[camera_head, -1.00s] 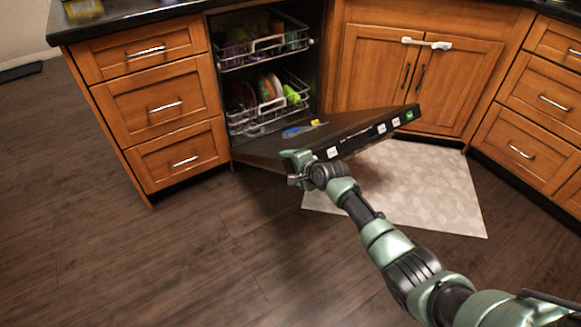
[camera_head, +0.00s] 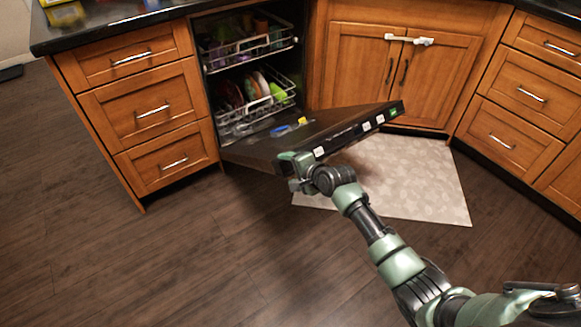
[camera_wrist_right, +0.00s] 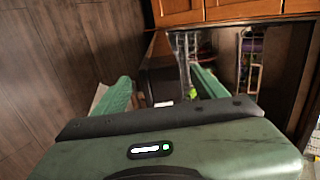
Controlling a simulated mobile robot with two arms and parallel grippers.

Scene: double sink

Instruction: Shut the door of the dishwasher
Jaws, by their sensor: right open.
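The dishwasher door (camera_head: 262,148) hangs open and slopes up slightly from its hinge toward its free edge, above the floor mat. Its dark control edge has white labels and a green one. My right gripper (camera_head: 287,168) is at the near corner of that edge. In the right wrist view, the open fingers (camera_wrist_right: 160,88) are on either side of the dark door corner (camera_wrist_right: 161,76); I cannot tell whether they touch it. My left gripper is not in view.
The dishwasher racks (camera_head: 252,95) hold dishes inside the cavity. Wooden drawers (camera_head: 150,112) stand to the left and cabinet doors (camera_head: 370,65) to the right. A patterned mat (camera_head: 410,185) lies under the door.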

